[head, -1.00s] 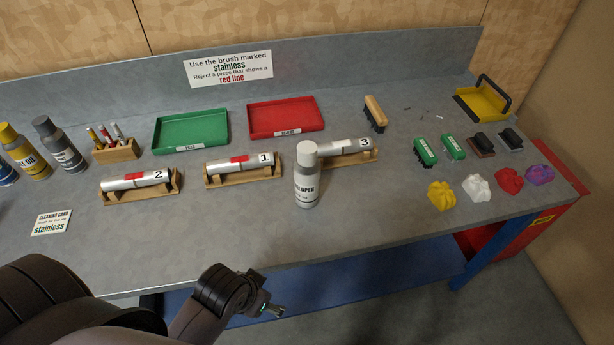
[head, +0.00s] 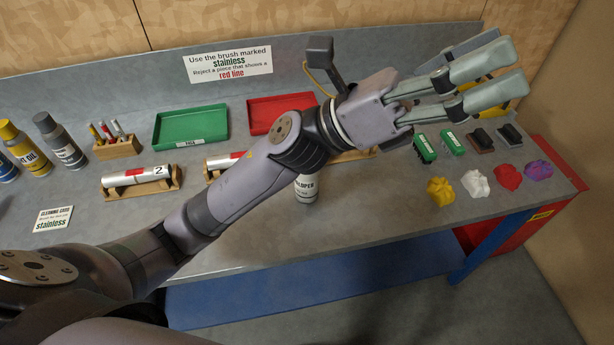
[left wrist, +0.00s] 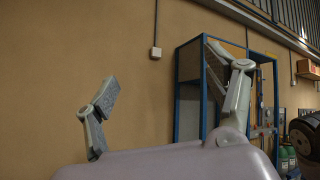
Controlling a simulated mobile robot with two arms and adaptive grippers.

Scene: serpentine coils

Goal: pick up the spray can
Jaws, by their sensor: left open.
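A white and grey spray can (head: 307,188) with "...OPER" lettering stands upright on the bench near its front edge. My left forearm passes in front of it in the head view, so its cap and upper part are hidden. My left gripper (head: 508,70) is open and empty, raised over the right part of the bench, well to the right of the can. In the left wrist view the spread fingers (left wrist: 160,78) have only a wall and a blue frame beyond them; no can shows there. My right gripper is not in view.
More cans, yellow (head: 25,150) and grey (head: 60,143), stand at the far left. Tube 2 (head: 140,178) lies in a wooden cradle; other cradled tubes are partly covered by my arm. Green tray (head: 190,129) and red tray (head: 270,112) lie behind. Brushes and coloured cloths (head: 508,177) occupy the right.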

